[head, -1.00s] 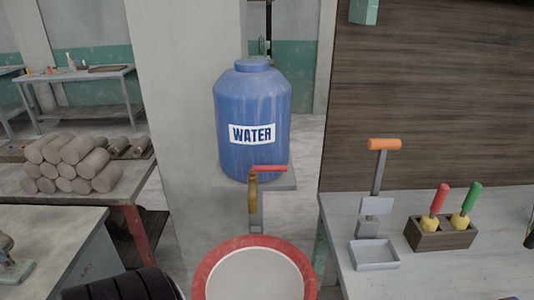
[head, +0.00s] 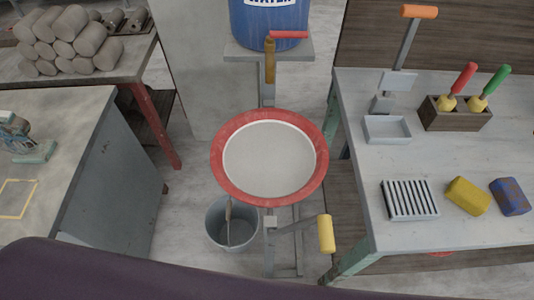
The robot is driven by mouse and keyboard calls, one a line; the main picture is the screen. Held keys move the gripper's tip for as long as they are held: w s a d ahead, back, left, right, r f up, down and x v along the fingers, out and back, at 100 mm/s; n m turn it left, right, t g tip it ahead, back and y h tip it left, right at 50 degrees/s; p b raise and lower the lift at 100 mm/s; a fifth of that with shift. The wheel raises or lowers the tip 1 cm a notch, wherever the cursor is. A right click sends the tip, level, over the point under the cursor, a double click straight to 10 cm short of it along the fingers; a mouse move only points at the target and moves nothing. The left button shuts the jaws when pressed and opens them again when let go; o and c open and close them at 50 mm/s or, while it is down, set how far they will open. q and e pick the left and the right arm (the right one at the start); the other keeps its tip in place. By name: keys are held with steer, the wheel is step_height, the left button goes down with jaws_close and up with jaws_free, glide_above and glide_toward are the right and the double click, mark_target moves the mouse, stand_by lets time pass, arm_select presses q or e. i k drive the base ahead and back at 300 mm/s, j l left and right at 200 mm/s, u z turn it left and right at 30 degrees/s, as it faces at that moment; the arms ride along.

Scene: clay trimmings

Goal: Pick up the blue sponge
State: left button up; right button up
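The blue sponge (head: 510,197) lies on the right-hand table near the right edge of the head view. It is a block with brownish-orange patches on its surface. A yellow sponge (head: 468,196) lies just to its left, apart from it. Neither of my grippers is in view.

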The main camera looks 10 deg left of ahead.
mark_target(512, 201)
steer(key=u, duration=0.2)
steer(key=z, duration=1.95)
steer(key=i+l+u, duration=0.2)
steer(key=l, duration=0.25)
steer(key=l+u, duration=0.2)
steer(key=l, duration=0.3)
